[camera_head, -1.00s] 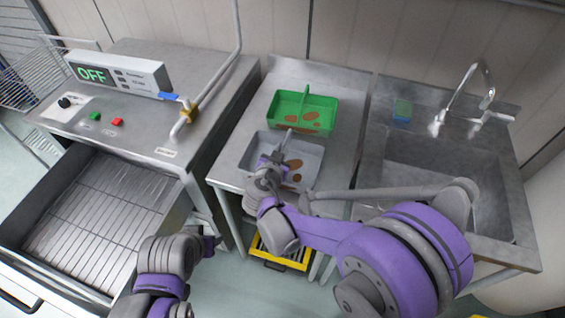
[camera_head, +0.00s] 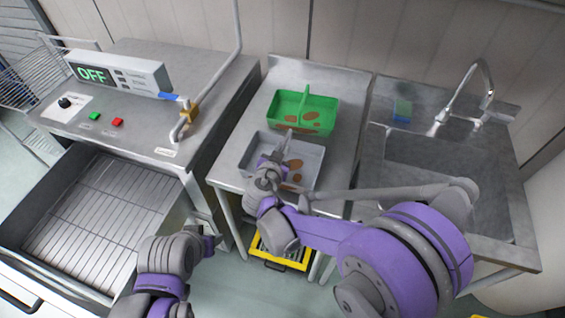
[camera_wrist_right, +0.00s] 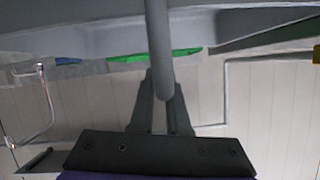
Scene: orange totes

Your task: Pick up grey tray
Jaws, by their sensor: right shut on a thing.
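The grey tray (camera_head: 307,153) has brown stains inside and sits on the steel table, in front of a green tray (camera_head: 322,104). My right gripper (camera_head: 284,146) is over the grey tray and shut on the tray's handle. In the right wrist view the grey handle bar (camera_wrist_right: 158,45) runs down between the two fingers (camera_wrist_right: 160,105), and the tray's grey body (camera_wrist_right: 90,38) spans the top. Whether the tray touches the table cannot be told. My left arm (camera_head: 170,262) shows at the lower left, but its fingertips cannot be made out clearly.
The green tray, also stained, stands behind the grey one on the steel table (camera_head: 343,80). To the left is a machine with an open, racked basin (camera_head: 100,215). A yellow crate (camera_head: 283,258) stands below.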

